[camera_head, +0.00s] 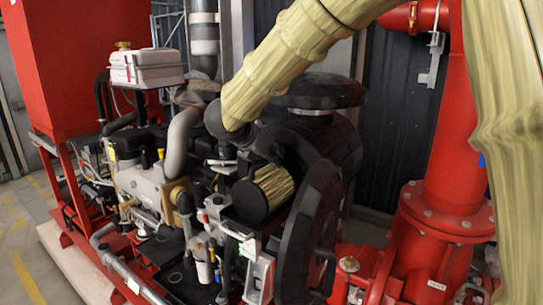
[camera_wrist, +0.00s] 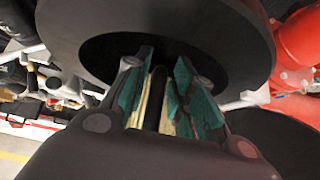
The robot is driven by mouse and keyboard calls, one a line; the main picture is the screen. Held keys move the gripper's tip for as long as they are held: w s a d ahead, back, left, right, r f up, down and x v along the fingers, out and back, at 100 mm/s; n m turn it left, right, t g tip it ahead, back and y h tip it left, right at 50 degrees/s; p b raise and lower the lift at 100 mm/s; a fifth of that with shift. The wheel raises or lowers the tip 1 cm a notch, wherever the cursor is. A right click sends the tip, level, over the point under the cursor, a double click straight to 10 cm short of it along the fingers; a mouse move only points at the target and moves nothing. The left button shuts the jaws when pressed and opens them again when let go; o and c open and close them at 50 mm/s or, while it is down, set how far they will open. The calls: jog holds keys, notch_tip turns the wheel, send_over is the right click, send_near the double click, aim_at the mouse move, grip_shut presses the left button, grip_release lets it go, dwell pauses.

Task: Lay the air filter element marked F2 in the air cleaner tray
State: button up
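A filter element with tan pleats (camera_head: 275,184) and a dark round end cap (camera_head: 249,201) shows at the middle of the head view, lying tilted on its side in front of the engine. I cannot read a mark on it. In the wrist view my gripper (camera_wrist: 162,60) has its two teal-padded fingers apart, with a black bar (camera_wrist: 156,100) between them and tan strips beside the bar. I cannot tell whether the pads press on the bar. A large black disc with a recessed middle (camera_wrist: 70,30) fills the view beyond the fingers. I cannot identify the air cleaner tray with certainty.
The engine with its grey pipe (camera_head: 182,138) and hoses stands around the filter. A large dark wheel-like disc (camera_head: 318,225) is just right of it. A red vertical pipe (camera_head: 455,140) stands at the right, a red cabinet (camera_head: 80,60) at the left. Floor (camera_head: 22,235) shows at lower left.

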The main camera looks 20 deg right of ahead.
jog(key=shift+r, duration=0.25)
jog(key=shift+s+a+r, duration=0.1)
jog(key=shift+s+a, duration=0.05)
jog(key=shift+a, duration=0.15)
jog(key=b+v, duration=0.3)
jog(key=v, duration=0.8)
jog(key=shift+r, duration=0.15)
jog(key=shift+s, duration=0.1)
dwell(0.8)
